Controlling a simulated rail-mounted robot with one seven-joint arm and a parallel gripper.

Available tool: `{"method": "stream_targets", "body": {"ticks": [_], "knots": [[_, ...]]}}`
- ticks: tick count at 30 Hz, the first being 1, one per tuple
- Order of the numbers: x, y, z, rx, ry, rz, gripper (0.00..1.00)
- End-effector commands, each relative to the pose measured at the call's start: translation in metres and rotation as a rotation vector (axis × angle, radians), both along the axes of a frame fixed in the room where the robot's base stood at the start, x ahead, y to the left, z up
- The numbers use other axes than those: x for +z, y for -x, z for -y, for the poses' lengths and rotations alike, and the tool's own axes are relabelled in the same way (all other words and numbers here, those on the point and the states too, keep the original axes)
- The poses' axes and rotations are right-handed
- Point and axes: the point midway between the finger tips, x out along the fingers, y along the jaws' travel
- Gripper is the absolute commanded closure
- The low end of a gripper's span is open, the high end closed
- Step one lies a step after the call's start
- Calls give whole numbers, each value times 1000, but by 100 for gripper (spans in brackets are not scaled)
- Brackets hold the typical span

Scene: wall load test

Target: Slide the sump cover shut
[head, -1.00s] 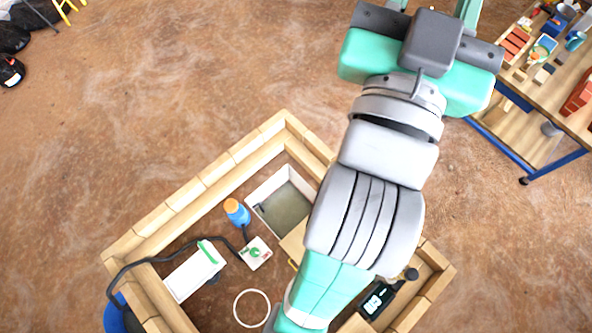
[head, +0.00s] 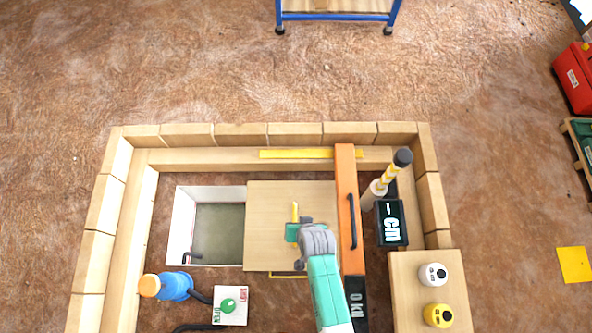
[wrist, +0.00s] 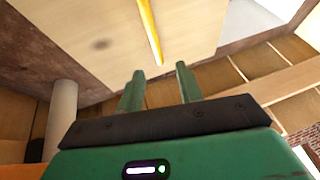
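The sump (head: 218,232) is a white-walled square pit with grey-green water, open to view at the left in the head view. The sump cover (head: 267,240) is a flat pale wooden panel directly to its right. A yellow bar handle (head: 295,211) stands out on the cover's right half. My gripper (head: 292,233) is over the cover close to this handle, partly hidden by my wrist. In the wrist view, my gripper (wrist: 160,72) has its two green fingers apart. The yellow handle (wrist: 150,35) ends just beyond the fingertips, near the gap; the cover (wrist: 100,40) fills the upper left.
An orange beam (head: 346,200) stands right of the cover, with a black display box (head: 390,223) and a striped post (head: 388,180) beyond. Timber walls (head: 265,134) enclose the pit.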

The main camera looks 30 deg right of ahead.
Motion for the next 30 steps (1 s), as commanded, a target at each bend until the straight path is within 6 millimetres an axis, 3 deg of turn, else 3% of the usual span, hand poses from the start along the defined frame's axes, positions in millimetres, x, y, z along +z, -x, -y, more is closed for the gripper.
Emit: {"method": "stream_targets", "body": {"ticks": [1,6,18,30], "knots": [[-16,8,0,-6,-7,-17,64],[-20,13,-1,-9,-13,-30,64],[-82,-15,1,-9,-11,-27,64],[-88,-20,1,-8,-11,-28,64]]}}
